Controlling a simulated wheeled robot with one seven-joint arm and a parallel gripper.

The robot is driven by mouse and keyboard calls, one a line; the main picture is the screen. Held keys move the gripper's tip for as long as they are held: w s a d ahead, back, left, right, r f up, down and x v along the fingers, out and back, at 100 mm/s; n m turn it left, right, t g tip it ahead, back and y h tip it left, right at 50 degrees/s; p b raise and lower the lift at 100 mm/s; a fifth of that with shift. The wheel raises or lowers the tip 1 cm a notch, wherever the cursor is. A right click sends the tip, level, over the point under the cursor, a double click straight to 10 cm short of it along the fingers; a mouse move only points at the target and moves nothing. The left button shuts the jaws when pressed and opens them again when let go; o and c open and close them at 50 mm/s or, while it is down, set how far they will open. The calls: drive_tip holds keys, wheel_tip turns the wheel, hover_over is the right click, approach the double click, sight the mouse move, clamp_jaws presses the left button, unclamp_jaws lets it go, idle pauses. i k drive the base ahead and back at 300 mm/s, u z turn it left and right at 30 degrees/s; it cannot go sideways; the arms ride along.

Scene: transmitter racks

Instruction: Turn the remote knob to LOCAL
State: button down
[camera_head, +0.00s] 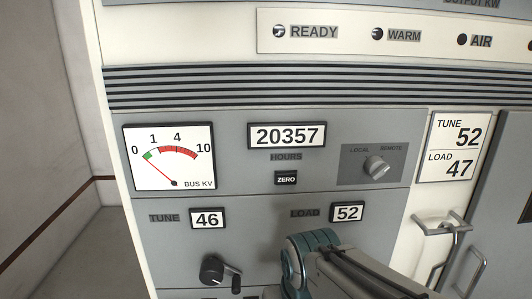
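The knob's ridge appears tilted up to the right, toward REMOTE. Part of my arm shows at the bottom centre, with a teal and grey joint, below and left of the knob and apart from it in the picture. My gripper's fingers do not show.
A black crank (219,270) sticks out at lower left under the TUNE readout (208,218). Door handles (440,225) stick out at lower right. My arm covers the area under the LOAD readout (347,212). The panel face around the knob is clear.

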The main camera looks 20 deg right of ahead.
sight(374, 165)
drive_tip(key=k, duration=1)
drive_tip(key=u, duration=1.3)
drive_tip(key=i, duration=1.15)
drive_tip(key=z, duration=1.8)
